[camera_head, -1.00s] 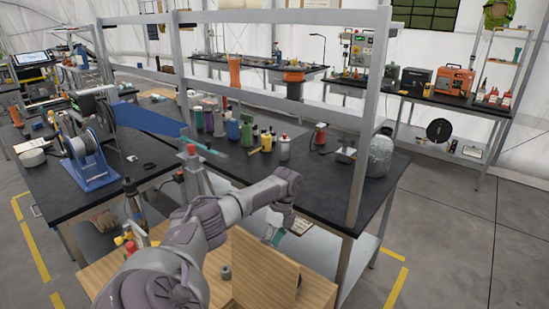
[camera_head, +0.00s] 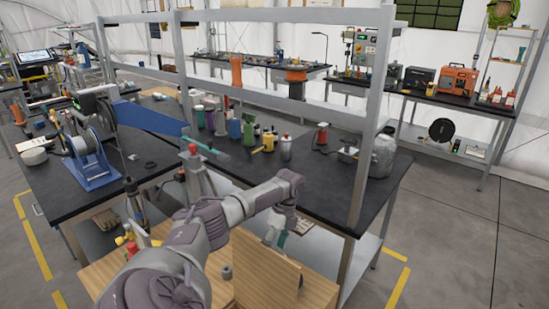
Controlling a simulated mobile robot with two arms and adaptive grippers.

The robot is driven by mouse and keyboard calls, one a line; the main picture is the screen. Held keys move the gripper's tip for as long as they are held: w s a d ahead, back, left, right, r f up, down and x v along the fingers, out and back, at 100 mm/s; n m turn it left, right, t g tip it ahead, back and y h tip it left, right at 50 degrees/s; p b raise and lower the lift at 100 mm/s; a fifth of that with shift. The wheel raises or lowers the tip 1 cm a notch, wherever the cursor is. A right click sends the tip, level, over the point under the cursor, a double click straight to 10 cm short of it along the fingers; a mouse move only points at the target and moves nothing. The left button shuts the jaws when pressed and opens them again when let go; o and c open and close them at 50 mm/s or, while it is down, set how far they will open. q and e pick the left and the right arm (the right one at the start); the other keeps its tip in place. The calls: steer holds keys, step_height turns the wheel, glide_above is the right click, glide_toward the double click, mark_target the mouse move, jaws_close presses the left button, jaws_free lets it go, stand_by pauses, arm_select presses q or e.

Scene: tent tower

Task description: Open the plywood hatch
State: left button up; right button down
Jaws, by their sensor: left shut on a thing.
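The plywood hatch (camera_head: 263,277) is a flat light-wood panel at the bottom centre. It stands raised at a steep tilt above the plywood box (camera_head: 318,290). My left arm reaches over from the bottom left, and my left gripper (camera_head: 273,236) points down at the panel's far side, by its upper edge. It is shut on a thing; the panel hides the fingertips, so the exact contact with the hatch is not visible. My right gripper is out of view.
A dark workbench (camera_head: 330,185) with bottles and a grey jar (camera_head: 383,155) stands just beyond the box. A metal frame post (camera_head: 370,115) rises close to the arm. Grey floor (camera_head: 450,230) is clear on the right.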

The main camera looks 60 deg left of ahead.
arm_select(q)
steer(key=v, duration=1.1)
steer(key=shift+c, duration=0.2)
steer(key=shift+w+a+r, duration=0.1)
steer(key=shift+w+r, duration=0.1)
steer(key=shift+r, duration=0.2)
